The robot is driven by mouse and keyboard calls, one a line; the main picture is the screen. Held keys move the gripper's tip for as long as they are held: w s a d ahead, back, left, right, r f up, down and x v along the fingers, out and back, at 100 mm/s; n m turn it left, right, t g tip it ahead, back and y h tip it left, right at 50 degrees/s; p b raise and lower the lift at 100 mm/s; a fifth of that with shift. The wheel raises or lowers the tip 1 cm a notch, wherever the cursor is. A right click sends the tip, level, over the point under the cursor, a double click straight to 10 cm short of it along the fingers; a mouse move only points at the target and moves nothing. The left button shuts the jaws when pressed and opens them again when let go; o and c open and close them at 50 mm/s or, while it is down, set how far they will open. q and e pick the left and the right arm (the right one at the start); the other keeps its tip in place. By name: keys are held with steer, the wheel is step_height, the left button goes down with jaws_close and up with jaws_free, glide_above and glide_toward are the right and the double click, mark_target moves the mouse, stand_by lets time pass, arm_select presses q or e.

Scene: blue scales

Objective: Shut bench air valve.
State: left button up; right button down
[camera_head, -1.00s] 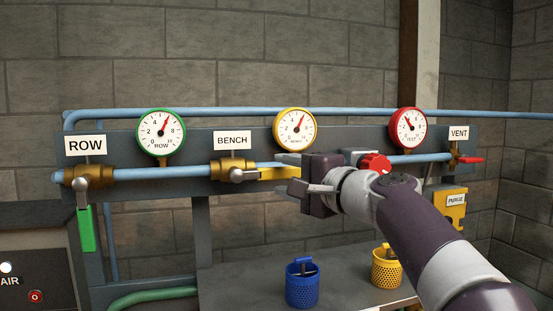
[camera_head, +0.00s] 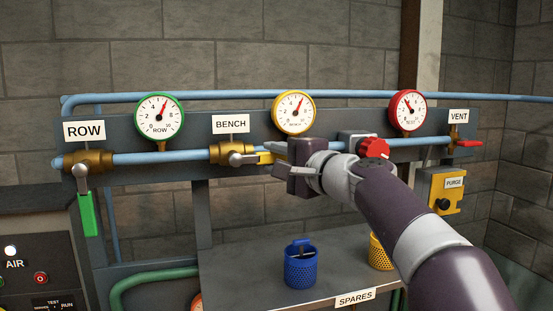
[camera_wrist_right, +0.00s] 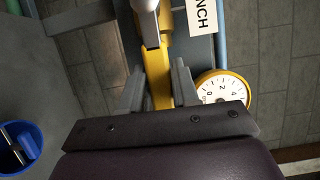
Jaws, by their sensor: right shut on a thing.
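The BENCH valve (camera_head: 232,152) is a brass body on the blue pipe, under a BENCH sign (camera_head: 230,124). Its yellow handle (camera_head: 266,157) points right, along the pipe. My right gripper (camera_head: 285,162) is at the handle's outer part and hides its end. In the right wrist view the yellow handle (camera_wrist_right: 156,72) lies between the two fingers of my right gripper (camera_wrist_right: 158,80), which is shut on it. The yellow-rimmed BENCH gauge (camera_head: 294,112) has its needle pointing up and right. My left gripper is not in view.
The ROW valve (camera_head: 88,161) with a green handle hanging down (camera_head: 89,214) is at left. A red knob (camera_head: 373,148) sits close right of my gripper, and the VENT valve (camera_head: 464,144) is farther right. A blue basket (camera_head: 300,267) stands on the shelf below.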

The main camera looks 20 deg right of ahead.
steer(key=a+f+m+t+h+b, duration=0.3)
steer(key=a+f+m+b, duration=0.1)
steer(key=m+b, duration=0.7)
steer(key=a+f+m+t+h+b, duration=0.3)
steer(key=f+m+b, duration=0.1)
steer(key=m+b, duration=0.7)
steer(key=shift+w+a+f+m+h+b, duration=0.15)
steer(key=shift+a+f+m+h+b, duration=0.15)
steer(key=shift+a+b, duration=0.1)
steer(key=c, duration=0.9)
jaws_free()
steer(key=shift+c, duration=0.2)
steer(key=shift+r, duration=0.2)
